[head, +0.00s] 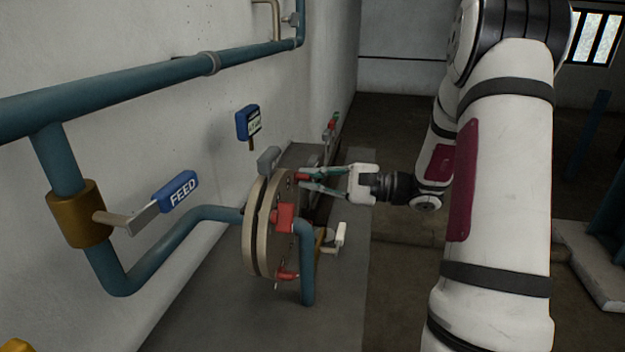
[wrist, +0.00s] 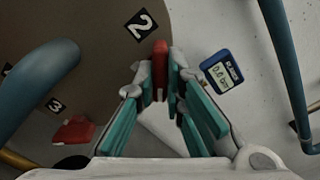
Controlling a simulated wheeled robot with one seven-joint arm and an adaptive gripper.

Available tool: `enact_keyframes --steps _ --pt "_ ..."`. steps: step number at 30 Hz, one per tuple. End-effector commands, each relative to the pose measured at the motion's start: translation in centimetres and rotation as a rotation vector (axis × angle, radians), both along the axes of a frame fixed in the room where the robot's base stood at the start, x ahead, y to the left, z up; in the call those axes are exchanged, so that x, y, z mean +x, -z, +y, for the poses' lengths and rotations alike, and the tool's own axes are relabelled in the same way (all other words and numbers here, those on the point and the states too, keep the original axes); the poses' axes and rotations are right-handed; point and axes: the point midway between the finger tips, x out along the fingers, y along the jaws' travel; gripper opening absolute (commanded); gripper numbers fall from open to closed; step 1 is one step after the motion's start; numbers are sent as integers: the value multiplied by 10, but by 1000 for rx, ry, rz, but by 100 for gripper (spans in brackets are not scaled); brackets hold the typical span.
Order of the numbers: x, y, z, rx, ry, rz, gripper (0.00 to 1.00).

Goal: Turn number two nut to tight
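The number two nut (wrist: 160,62) is a red bar-shaped piece on the round flange, beside a black label marked 2 (wrist: 140,25). In the head view this nut (head: 302,177) is at the top of the flange face. My gripper (wrist: 161,78) has teal-padded fingers, with one fingertip on each side of the nut and seemingly against it. In the head view my gripper (head: 304,181) reaches the flange (head: 257,225) from the right. The nut looks nearly upright in the wrist view. Its base is partly hidden by the fingers.
Other red nuts sit on the flange, one near label 3 (wrist: 73,131). A blue pipe (head: 307,265) bends down in front of the flange. A gauge (wrist: 222,71) reads about 0.0 bar. A FEED valve lever (head: 178,192) is at left.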

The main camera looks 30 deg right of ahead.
Motion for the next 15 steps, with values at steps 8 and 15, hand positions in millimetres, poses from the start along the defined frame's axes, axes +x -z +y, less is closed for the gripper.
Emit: enact_keyframes --steps 8,15 --pt "0 0 0 7 -1 8 0" --pt "-1 -1 0 72 -1 72 0"
